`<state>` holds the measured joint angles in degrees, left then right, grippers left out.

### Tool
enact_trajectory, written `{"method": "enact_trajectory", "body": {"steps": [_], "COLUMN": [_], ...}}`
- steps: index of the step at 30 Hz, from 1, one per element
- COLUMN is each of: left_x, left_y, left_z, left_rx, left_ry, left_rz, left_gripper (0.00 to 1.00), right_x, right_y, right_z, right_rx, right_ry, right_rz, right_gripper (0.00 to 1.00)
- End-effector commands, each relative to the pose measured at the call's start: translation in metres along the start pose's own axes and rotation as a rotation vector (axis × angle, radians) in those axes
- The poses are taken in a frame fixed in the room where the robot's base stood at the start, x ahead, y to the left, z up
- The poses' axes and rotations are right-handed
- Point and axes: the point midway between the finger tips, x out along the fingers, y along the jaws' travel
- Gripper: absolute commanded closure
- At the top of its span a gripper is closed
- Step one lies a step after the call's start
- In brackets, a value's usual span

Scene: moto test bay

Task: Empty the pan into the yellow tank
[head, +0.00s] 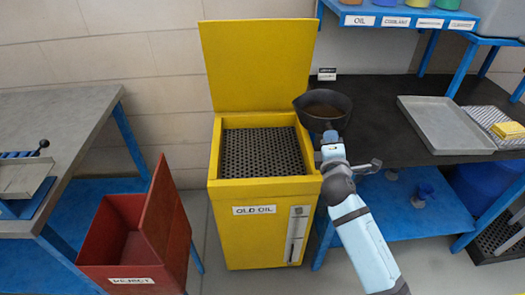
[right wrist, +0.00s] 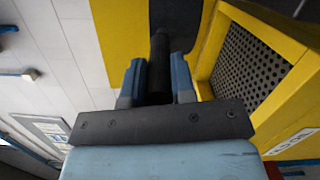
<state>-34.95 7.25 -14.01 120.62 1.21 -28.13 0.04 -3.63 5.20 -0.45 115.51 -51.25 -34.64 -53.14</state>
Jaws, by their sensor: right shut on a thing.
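The dark pan (head: 322,108) is at the right side of the yellow tank (head: 235,240), above the tank's right rim and the bench edge. It looks about level, with its brownish inside facing up; I cannot tell how much it holds. The tank is labelled OLD OIL. Its lid (head: 258,65) stands open, and a black perforated grate (head: 262,152) lies in its top. My right gripper (head: 331,141) is shut on the pan's handle. The right wrist view shows the black handle (right wrist: 160,70) between the blue fingers. My left gripper is not in view.
A red bin (head: 120,245) with a raised lid stands at the front left. The dark right bench (head: 380,110) bears a grey tray (head: 445,125) and a yellow sponge (head: 508,130) on a striped cloth. A blue shelf (head: 400,18) with several containers hangs above. A grey bench (head: 60,115) is left.

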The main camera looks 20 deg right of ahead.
Motion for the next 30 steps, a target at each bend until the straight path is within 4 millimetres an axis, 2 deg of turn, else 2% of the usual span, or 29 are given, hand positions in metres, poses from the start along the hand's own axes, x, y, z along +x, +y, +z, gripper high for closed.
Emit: {"method": "enact_trajectory", "body": {"steps": [8, 15, 30], "left_x": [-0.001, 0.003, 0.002], "left_y": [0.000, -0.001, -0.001], "left_z": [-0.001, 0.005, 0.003], "left_rx": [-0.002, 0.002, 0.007], "left_ry": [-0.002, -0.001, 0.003], "left_rz": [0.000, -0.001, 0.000], "left_gripper": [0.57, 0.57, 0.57], "right_x": [0.000, -0.001, -0.001], "right_y": [0.007, -0.001, -0.001], "right_z": [-0.012, -0.027, -0.031], "right_rx": [-0.130, -0.246, -0.279], "right_ry": [0.001, 0.001, 0.000], "right_rz": [0.009, 0.013, 0.014], "right_gripper": [1.00, 1.00, 1.00]}}
